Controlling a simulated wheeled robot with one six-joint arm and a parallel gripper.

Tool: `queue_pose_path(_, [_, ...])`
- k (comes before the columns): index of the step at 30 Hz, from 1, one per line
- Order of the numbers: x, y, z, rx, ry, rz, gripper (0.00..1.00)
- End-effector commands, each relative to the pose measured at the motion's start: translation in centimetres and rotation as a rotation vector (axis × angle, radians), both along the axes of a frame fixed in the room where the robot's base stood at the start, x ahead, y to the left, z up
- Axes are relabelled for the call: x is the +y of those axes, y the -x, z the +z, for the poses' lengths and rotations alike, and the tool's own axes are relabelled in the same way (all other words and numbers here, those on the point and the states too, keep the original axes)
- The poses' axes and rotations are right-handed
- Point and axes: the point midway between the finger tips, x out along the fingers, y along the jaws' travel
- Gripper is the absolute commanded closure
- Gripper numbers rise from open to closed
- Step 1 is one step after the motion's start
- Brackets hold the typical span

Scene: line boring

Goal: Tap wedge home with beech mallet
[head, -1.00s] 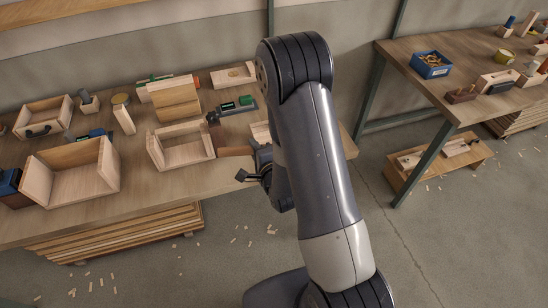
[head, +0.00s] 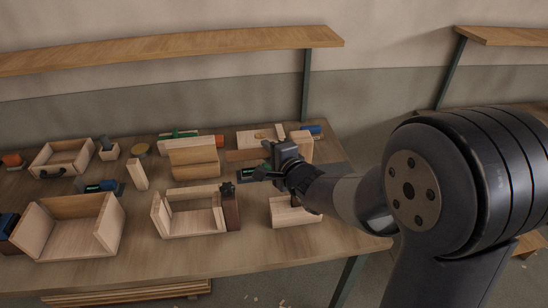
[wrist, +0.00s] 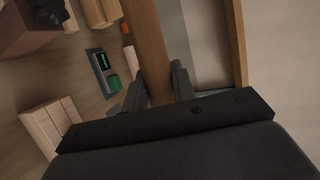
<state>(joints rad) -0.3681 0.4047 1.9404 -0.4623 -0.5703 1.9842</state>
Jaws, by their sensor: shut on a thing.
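My gripper (head: 268,172) is above the right part of the bench in the head view. In the wrist view its fingers (wrist: 158,88) are shut on a plain wooden bar, which looks like the handle of the beech mallet (wrist: 148,45). The bar runs out of the top of that view, and I cannot make out the mallet's head. A dark brown block (head: 231,208) stands at the right end of an open wooden frame (head: 183,228), below and left of my gripper. It seems to show at the wrist view's upper left (wrist: 28,32). I cannot pick out the wedge.
A pale wooden box (head: 296,214) sits at the bench's right front. A larger open box (head: 60,243) is at the left. A green-labelled tool (head: 248,174) lies behind the frame. A shelf (head: 170,54) runs along the wall. The bench's front strip is clear.

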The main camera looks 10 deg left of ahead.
Motion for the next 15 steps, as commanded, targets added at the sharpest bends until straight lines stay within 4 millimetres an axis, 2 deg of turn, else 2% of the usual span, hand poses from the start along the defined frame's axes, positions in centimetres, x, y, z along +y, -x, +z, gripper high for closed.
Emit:
queue_pose_path(9, [0.0,0.0,0.2,-0.004,0.000,-0.002,1.00])
queue_pose_path(15, [0.0,0.0,-1.2,-0.003,0.002,-0.001,1.00])
